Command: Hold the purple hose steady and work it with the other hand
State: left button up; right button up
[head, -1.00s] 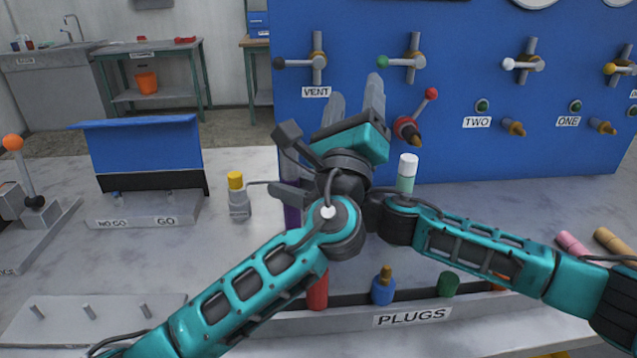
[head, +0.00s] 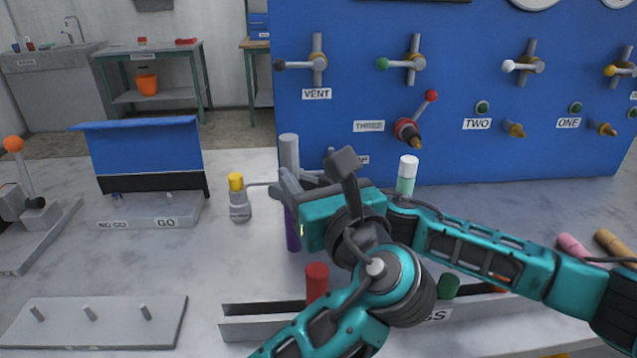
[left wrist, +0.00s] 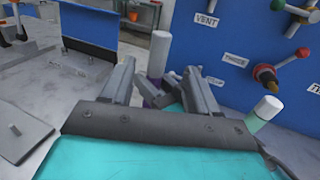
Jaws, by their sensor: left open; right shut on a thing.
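The purple hose (head: 292,230) stands upright left of centre, with a grey upper end (head: 289,150). The left wrist view shows the grey end (left wrist: 158,55) and a bit of purple below it. My left gripper (head: 300,186) is open. In the left wrist view its two fingers (left wrist: 158,76) point toward the hose, one to each side of it in the picture; I cannot tell whether they touch it. My right gripper is shut on the hose, mostly hidden behind my left gripper and wrist.
A yellow-capped bottle (head: 238,197) stands left of the hose, and a white-capped bottle (head: 407,175) to the right. The PLUGS rack (head: 262,327) with a red plug (head: 317,280) is in front. The blue panel (head: 590,150) with valves stands behind. Bench left of the hose is partly clear.

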aim_at(291, 143)
pick_arm(q)
jog(key=x, duration=1)
jog(key=shift+c, duration=0.4)
jog(key=c, duration=1)
jog(key=shift+r, duration=0.8)
jog(key=shift+r, duration=2.45)
jog(key=shift+r, duration=0.15)
jog(key=shift+r, duration=1.35)
pick_arm(e)
jog(key=o, duration=1.1)
